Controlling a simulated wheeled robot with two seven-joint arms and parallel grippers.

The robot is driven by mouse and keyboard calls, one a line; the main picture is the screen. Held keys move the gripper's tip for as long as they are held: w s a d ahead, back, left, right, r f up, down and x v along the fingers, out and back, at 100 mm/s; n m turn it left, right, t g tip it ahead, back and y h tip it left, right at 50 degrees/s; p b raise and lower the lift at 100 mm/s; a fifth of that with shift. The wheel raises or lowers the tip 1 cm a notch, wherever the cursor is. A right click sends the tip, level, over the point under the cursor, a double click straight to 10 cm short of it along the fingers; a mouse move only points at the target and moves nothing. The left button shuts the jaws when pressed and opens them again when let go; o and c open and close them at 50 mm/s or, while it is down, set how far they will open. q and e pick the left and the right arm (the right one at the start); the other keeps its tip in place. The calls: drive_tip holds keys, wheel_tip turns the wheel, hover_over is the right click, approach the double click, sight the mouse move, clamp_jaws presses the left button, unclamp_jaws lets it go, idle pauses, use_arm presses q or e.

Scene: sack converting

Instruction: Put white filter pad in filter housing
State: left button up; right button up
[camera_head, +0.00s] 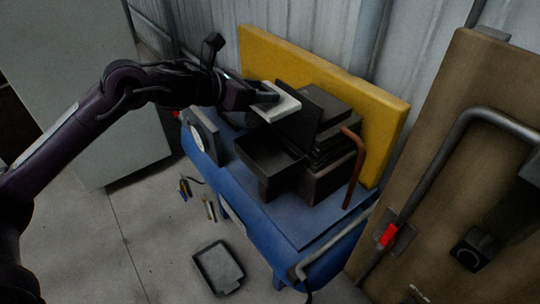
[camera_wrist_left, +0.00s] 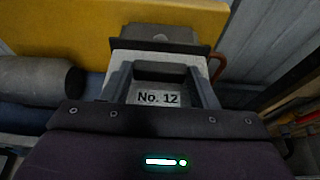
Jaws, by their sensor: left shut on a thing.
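The white filter pad (camera_head: 277,103) is a flat pale block. My left gripper (camera_head: 257,97) is shut on its left end and holds it in the air. In the left wrist view the pad (camera_wrist_left: 155,59) lies between my left fingers (camera_wrist_left: 162,82), with the marking "No. 12" showing. The filter housing looks like the black open box (camera_head: 268,155) with a raised dark lid (camera_head: 297,122). The pad is above the box, apart from its floor, and overlaps the lid's upper left edge in the head view. I cannot tell if they touch. My right gripper is not in view.
The housing sits on a blue unit (camera_head: 273,208) before a yellow panel (camera_head: 365,105). A copper pipe (camera_head: 355,165) rises at its right. A gauge (camera_head: 197,140) stands left. A grey tray (camera_head: 218,269) and small tools (camera_head: 210,208) lie on the floor. A brown panel (camera_head: 450,130) stands right.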

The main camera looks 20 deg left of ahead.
use_arm(q)
wheel_tip(320, 180, down, 15)
drive_tip(key=shift+r, duration=0.15)
wheel_tip(320, 180, down, 3)
drive_tip(key=shift+f, duration=0.15)
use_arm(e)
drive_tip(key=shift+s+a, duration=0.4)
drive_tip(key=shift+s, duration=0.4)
use_arm(q)
drive_tip(key=shift+f, duration=0.15)
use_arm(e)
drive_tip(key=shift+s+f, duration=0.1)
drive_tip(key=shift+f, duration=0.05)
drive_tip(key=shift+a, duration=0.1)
